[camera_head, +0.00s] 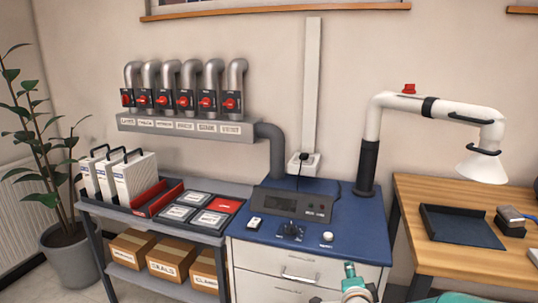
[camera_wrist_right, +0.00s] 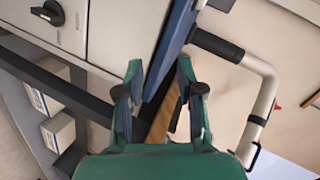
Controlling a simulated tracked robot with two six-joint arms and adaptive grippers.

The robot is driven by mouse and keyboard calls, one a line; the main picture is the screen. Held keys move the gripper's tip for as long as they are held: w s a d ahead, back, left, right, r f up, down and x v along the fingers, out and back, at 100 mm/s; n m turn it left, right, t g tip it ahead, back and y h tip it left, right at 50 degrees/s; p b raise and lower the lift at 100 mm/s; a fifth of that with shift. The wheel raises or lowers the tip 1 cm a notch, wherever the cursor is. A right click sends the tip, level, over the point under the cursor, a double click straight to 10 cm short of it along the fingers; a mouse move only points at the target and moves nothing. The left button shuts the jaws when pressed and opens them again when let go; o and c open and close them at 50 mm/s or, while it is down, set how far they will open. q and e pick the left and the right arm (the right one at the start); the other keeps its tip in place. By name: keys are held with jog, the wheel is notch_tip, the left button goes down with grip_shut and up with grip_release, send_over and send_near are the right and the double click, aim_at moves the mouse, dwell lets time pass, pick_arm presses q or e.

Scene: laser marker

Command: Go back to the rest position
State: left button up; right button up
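My right gripper (camera_head: 351,270) shows at the bottom edge of the head view, just in front of the blue-topped cabinet (camera_head: 362,225). Only its green upper end and dark joints show there. In the right wrist view its two green fingers (camera_wrist_right: 159,72) stand apart with nothing between them, so it is open and empty. Beyond the fingers I see the cabinet's front and its blue edge (camera_wrist_right: 172,45). My left gripper is in neither view.
A wooden table (camera_head: 455,262) with a dark tray (camera_head: 462,228) stands to the right. A white fume arm (camera_head: 425,106) hangs above it. A grey shelf (camera_head: 205,238) with binders (camera_head: 133,178) and boxes (camera_head: 174,257) stands to the left. A dark control box (camera_head: 293,203) sits on the cabinet.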

jog(key=s+a+f+n+g+y, duration=0.3)
jog(key=s+f+n+g, duration=0.15)
jog(key=s+f, duration=0.75)
jog(key=s+a+f+n+g+y, duration=0.2)
jog(key=s+a+f+n+g, duration=0.3)
jog(key=s+f, duration=0.7)
jog(key=s+a+f+n+g+y+p, duration=0.15)
jog(key=s+f+n+g, duration=0.3)
jog(key=s, duration=0.75)
notch_tip(320, 180, up, 12)
jog(key=p, duration=1.1)
jog(key=shift+w+n+t+p, duration=0.2)
jog(key=shift+n+t+p, duration=0.1)
jog(key=shift+t+p, duration=0.1)
